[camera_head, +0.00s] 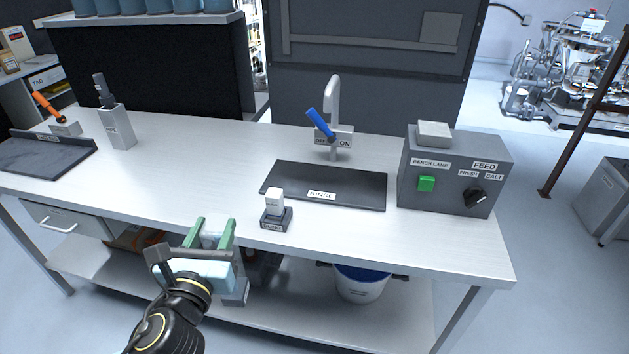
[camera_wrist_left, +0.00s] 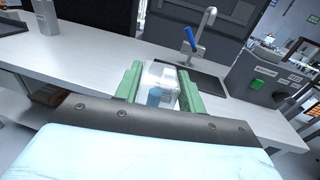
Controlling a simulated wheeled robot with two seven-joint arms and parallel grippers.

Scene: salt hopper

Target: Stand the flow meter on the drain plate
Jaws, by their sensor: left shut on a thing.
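My left gripper (camera_head: 214,223) has green fingers and is shut on a pale, partly clear block with blue inside, which looks like the flow meter (camera_head: 212,240). It is at the bench's front edge. In the left wrist view the flow meter (camera_wrist_left: 160,83) sits between the green fingers (camera_wrist_left: 160,72); its lower part is hidden. A dark flat plate marked RINSE (camera_head: 345,188) lies under the tap, to the right of the gripper. Another dark plate (camera_head: 45,155) with a raised edge lies at the far left. I cannot tell which is the drain plate. My right gripper is not in view.
A tap with a blue lever (camera_head: 320,124) stands behind the RINSE plate. A control box (camera_head: 452,178) stands to the right. A small white-topped item on a dark base (camera_head: 275,205) stands in front of the plate. A grey holder (camera_head: 117,127) stands left. The bench between is clear.

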